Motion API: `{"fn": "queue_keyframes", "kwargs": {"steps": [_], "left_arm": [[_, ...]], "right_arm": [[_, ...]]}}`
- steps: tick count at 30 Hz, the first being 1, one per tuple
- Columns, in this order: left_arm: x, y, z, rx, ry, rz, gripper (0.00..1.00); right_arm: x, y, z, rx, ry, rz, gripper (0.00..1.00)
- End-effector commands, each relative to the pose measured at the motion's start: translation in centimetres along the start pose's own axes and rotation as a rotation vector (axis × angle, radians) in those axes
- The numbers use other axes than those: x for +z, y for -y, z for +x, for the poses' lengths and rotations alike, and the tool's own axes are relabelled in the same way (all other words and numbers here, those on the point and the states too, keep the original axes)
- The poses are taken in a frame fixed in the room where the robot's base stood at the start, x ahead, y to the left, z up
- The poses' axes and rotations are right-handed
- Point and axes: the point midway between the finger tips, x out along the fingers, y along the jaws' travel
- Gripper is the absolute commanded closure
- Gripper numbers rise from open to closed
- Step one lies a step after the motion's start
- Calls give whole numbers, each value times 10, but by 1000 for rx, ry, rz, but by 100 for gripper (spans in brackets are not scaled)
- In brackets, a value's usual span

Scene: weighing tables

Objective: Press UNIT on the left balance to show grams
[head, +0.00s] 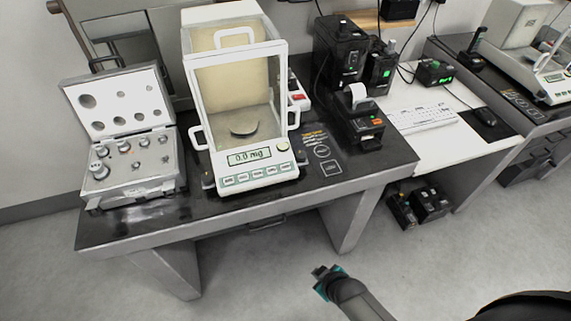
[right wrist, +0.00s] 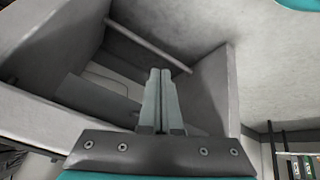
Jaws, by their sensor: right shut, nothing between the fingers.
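The left balance (head: 235,100) stands on the dark-topped table in the head view, with a glass draft shield and a small round pan (head: 244,127) inside. Its display (head: 250,156) reads 0.0 mg. A row of several buttons (head: 256,177) runs along its front; their labels are too small to read, so I cannot tell which is UNIT. My right gripper (head: 322,272) is low in front of the table, below the tabletop and apart from the balance. In the right wrist view its fingers (right wrist: 160,78) are shut together with nothing between them. My left gripper is not in view.
An open weight case (head: 128,187) stands left of the balance. A small printer (head: 362,122) and black boxes stand to its right. The table's front edge (head: 250,221) lies between my right gripper and the balance. The floor in front is clear.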

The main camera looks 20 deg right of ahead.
Motion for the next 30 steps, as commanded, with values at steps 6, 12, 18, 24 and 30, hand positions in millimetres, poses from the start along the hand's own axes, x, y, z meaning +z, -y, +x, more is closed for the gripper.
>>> {"fn": "queue_keyframes", "kwargs": {"steps": [6,12,18,24,30], "left_arm": [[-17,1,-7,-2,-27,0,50],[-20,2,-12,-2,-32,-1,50],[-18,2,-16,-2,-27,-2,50],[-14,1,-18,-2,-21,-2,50],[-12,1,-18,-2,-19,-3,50]], "right_arm": [[-100,-48,-26,78,-176,-138,100],[-183,-86,-66,166,-323,-273,100],[-250,-114,-113,259,-445,-399,100],[-284,-129,-145,320,-511,-475,100],[-292,-132,-153,338,-527,-497,100]]}}
